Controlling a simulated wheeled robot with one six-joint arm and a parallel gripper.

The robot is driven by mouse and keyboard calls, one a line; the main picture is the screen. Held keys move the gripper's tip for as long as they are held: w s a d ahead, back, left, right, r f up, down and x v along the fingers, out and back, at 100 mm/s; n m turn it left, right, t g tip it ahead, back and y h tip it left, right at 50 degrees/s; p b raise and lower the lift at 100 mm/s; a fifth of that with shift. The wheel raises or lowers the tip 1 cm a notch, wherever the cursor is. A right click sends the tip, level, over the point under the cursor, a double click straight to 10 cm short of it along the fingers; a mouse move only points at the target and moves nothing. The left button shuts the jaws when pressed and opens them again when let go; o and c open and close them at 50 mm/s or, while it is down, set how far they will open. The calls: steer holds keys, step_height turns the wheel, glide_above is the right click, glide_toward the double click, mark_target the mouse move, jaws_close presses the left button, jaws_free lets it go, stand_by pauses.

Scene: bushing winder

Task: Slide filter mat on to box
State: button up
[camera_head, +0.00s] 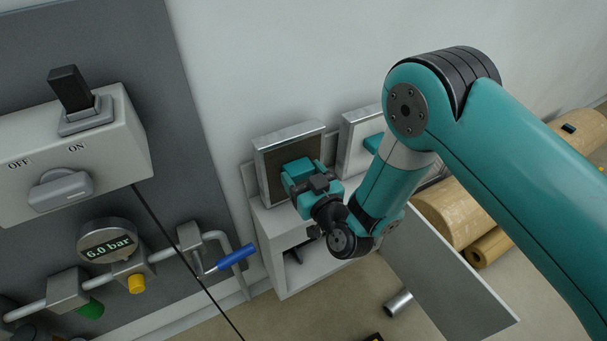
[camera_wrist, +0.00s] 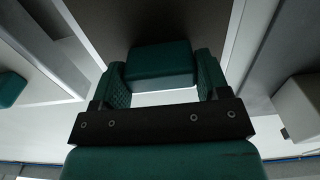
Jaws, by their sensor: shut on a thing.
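The filter mat (camera_head: 288,137) appears as a framed panel with a silver rim, a dark brown face and a teal handle; it stands upright at the white box (camera_head: 264,232). My gripper (camera_head: 308,183) is in front of its face. In the wrist view my gripper (camera_wrist: 162,78) is shut on the teal handle (camera_wrist: 160,62), one finger on each side. The dark face (camera_wrist: 165,18) lies behind the handle, between pale side edges. My gripper hides part of the mat's face and lower edge, so I cannot tell how it sits against the box.
A second framed panel (camera_head: 357,135) with a pale face and teal handle (camera_head: 374,143) stands to the right. A grey door (camera_head: 440,270) hangs open below. A blue-handled valve (camera_head: 236,257), pipes and a switch box (camera_head: 75,155) are left. Cardboard-coloured rolls (camera_head: 455,212) lie right.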

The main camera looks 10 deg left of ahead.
steer(key=shift+f, duration=0.3)
steer(key=o, duration=1.5)
steer(key=shift+d, duration=0.1)
steer(key=shift+f+b, duration=0.1)
steer(key=shift+b, duration=0.2)
steer(key=shift+b+v, duration=2.2)
steer(key=shift+v, duration=1.8)
